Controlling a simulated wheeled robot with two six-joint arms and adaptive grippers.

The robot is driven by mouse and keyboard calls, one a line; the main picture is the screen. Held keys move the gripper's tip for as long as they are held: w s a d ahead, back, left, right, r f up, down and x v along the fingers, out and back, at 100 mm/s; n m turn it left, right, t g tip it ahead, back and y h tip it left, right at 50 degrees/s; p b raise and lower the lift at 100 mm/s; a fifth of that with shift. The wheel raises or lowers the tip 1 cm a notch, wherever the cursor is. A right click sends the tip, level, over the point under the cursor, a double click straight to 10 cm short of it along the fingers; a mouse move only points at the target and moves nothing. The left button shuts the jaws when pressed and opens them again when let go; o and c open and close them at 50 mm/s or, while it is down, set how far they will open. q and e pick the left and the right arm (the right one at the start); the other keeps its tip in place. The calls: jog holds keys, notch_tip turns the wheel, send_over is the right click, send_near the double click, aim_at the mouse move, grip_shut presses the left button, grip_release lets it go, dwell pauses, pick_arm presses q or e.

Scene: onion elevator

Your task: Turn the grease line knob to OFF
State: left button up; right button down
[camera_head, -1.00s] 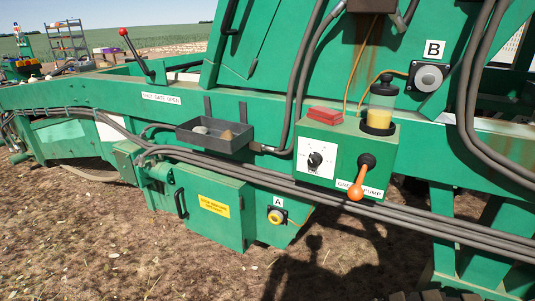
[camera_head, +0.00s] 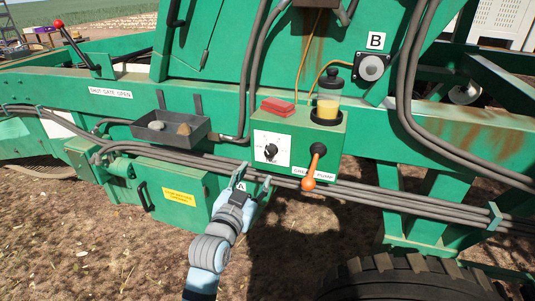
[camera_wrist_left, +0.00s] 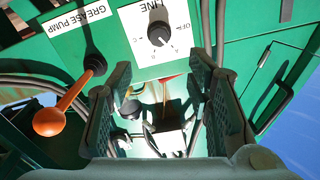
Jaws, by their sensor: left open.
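The grease line knob (camera_head: 271,149) is a small black dial on a white plate on the front of the green grease box. It also shows in the left wrist view (camera_wrist_left: 159,35), with OFF printed to its right there; its exact pointer setting is hard to read. My left gripper (camera_head: 252,178) is open and empty, just below the knob plate in the head view. In the left wrist view its two fingers (camera_wrist_left: 161,72) stand wide apart, with the knob beyond the gap and apart from them. My right gripper is out of view.
An orange-handled pump lever (camera_head: 312,170) hangs right of the knob; its orange ball shows in the left wrist view (camera_wrist_left: 49,122). Grey hoses (camera_head: 370,197) run below the box. A red block (camera_head: 278,107) and grease reservoir (camera_head: 328,105) sit on top. A wheel (camera_head: 415,282) is lower right.

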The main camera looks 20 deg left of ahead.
aim_at(269, 153)
pick_arm(q)
jog(key=w, duration=0.7)
jog(key=w+b, duration=0.1)
jog(key=w, duration=0.3)
jog(key=shift+w+d+f, duration=0.15)
jog(key=shift+d, duration=0.25)
jog(key=shift+c, duration=0.2)
grip_shut()
